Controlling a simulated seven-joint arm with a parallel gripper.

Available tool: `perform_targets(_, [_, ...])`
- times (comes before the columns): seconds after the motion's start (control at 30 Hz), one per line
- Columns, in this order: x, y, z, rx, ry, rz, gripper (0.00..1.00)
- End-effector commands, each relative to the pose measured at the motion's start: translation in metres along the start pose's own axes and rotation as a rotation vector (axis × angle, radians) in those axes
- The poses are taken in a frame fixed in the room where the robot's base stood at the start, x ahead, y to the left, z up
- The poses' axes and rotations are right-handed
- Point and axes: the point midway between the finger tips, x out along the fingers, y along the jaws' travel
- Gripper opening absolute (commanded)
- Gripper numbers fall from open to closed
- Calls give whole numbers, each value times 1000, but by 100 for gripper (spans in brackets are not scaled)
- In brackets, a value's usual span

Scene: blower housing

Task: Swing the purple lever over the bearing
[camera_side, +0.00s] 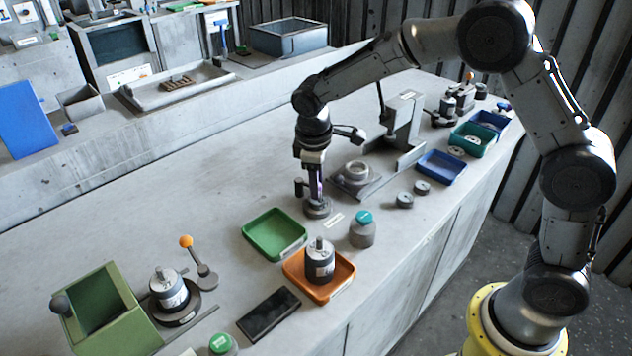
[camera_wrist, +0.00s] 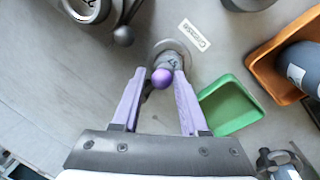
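The purple lever shows its round purple knob (camera_wrist: 162,77) in the wrist view, above a round grey base (camera_wrist: 170,48). In the side view the grey base (camera_side: 317,208) stands on the bench, and my gripper hides most of the lever. My gripper (camera_wrist: 161,76) points down over it with its two purple fingers apart. The knob lies between the fingertips, close to the right one; I cannot tell if they touch. My gripper also shows in the side view (camera_side: 316,192). The likely bearing is a pale ring (camera_side: 357,170) on a grey housing, behind and right of the lever; in the wrist view a ring (camera_wrist: 88,8) is cut off at top left.
A dark ball knob (camera_wrist: 123,36) stands between the ring and the lever. A green tray (camera_side: 274,234), an orange tray (camera_side: 320,275) holding a motor, and a teal-capped jar (camera_side: 362,230) stand nearby. A grey upright post (camera_side: 403,118) stands behind the housing. Bench left of the gripper is clear.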

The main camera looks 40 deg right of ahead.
Motion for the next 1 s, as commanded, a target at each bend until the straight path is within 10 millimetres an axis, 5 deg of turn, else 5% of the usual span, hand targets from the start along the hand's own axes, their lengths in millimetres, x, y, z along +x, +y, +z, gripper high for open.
perform_targets(0.1, [0, 0, 0, 2, -1, 0, 61])
perform_targets(0.53, [-10, -1, 0, 2, 0, -2, 61])
perform_targets(1.0, [-104, 0, -1, 2, 4, -1, 61])
